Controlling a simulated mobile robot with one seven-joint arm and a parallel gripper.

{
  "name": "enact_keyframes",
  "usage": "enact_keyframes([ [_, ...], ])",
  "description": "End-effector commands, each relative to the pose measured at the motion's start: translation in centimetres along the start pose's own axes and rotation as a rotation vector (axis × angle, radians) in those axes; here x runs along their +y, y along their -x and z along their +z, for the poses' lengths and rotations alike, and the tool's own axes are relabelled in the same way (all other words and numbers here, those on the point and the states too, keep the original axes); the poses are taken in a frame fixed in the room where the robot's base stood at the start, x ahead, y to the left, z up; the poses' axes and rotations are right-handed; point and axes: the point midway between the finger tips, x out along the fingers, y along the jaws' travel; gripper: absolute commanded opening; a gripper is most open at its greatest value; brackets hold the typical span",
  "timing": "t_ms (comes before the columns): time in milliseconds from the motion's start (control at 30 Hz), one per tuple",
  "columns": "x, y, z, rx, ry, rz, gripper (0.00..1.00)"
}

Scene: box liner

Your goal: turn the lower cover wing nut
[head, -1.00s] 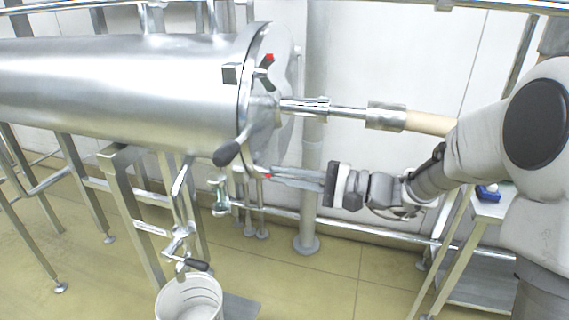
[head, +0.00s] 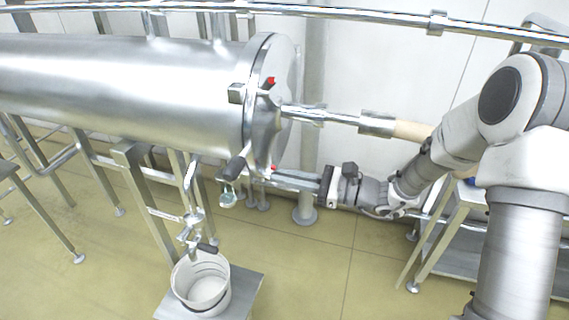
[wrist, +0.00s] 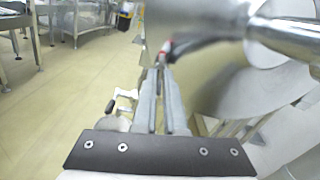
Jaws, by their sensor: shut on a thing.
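The lower cover wing nut (head: 273,168) shows as a small red-tipped piece at the bottom of the round steel cover (head: 283,70). My gripper (head: 275,175) reaches it from the right, its long grey fingers nearly level. The fingers are shut on the nut and hide most of it. In the wrist view the red tip (wrist: 166,46) shows just at the far end of the two fingers (wrist: 160,75), which lie close together. The upper wing nut (head: 271,81), also red-tipped, sits higher on the cover.
A steel shaft (head: 340,117) sticks out of the cover above my gripper. A dark-ended handle (head: 232,167) is left of the nut. A white bucket (head: 200,285) stands below a valve. A steel stand (head: 440,250) is at the right. Floor in the middle is clear.

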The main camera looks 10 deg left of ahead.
Motion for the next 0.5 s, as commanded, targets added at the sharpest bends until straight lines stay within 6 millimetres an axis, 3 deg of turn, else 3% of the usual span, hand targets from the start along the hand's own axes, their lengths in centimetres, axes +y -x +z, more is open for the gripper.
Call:
enact_keyframes([
  [500, -0.01, 0.05, 0.01, 0.001, -0.207, 0.0, 0.0],
])
